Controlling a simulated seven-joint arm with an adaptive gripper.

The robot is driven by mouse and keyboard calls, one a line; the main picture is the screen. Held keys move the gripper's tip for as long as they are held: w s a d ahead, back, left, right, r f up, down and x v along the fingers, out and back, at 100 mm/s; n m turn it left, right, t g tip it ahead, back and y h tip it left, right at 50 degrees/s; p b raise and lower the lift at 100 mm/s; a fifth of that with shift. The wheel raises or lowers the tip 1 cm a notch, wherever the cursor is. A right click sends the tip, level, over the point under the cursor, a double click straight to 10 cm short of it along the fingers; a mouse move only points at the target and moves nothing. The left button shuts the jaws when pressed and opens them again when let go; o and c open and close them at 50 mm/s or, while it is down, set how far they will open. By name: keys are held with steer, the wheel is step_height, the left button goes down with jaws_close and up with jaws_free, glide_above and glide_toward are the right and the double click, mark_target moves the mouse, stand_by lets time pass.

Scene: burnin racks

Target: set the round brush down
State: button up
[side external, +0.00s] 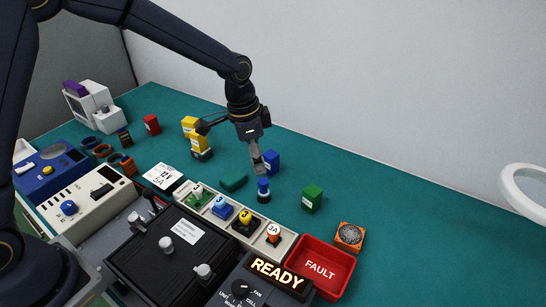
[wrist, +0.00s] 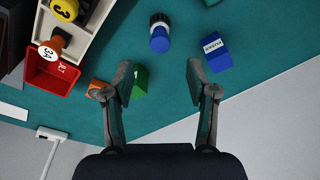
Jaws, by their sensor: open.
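The round brush (side external: 263,188) has a blue top over a dark base with a pale band. It stands upright on the green mat (side external: 330,170) in the side view. It also shows in the wrist view (wrist: 160,38), beyond the gap between my fingertips. My gripper (side external: 258,164) is over the mat, with its fingertips close above the brush in the side view. In the wrist view my gripper (wrist: 160,80) has its two fingers wide apart with nothing between them.
A blue box (side external: 272,161) and a green box (side external: 312,198) stand close by. A tray (side external: 205,212) of colored knobbed parts, a red FAULT bin (side external: 322,267) and an orange fan (side external: 350,236) are nearer the front. The mat at the right back is clear.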

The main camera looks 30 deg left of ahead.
steer(key=s+a+r+n+t, duration=0.1)
steer(key=s+a+r+n, duration=0.1)
steer(key=s+a+r, duration=0.3)
steer(key=s+a+r+n+t, duration=0.1)
steer(key=s+a+r+n, duration=0.15)
steer(key=s+r, duration=0.4)
steer(key=s+a+r+n+t, duration=0.1)
steer(key=s+a+r+n, duration=0.1)
steer(key=s, duration=0.4)
steer(key=s+a+r+n+t+y, duration=0.1)
steer(key=s+a+r+n, duration=0.1)
steer(key=s, duration=0.5)
steer(key=shift+a, duration=0.85)
steer(key=shift+n, duration=0.25)
